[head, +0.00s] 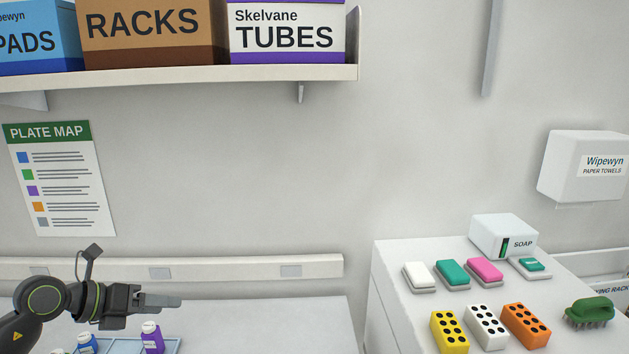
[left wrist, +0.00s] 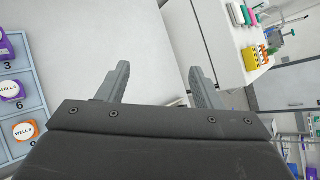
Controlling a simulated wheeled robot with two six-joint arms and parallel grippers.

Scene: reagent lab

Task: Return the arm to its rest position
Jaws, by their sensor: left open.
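My left arm comes in from the lower left in the head view. Its gripper (head: 163,301) points right, above the bench and the bottles. In the left wrist view the two fingers of the left gripper (left wrist: 158,88) stand wide apart with nothing between them, so it is open and empty. My right gripper is in neither view.
A blue tray (left wrist: 27,88) with numbered cells holds capped bottles, including a purple one (head: 152,338). The bench (head: 300,315) right of the gripper is bare. A white counter (head: 390,262) at right carries soaps, sponges and a green brush (head: 590,311). A shelf (head: 250,76) hangs above.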

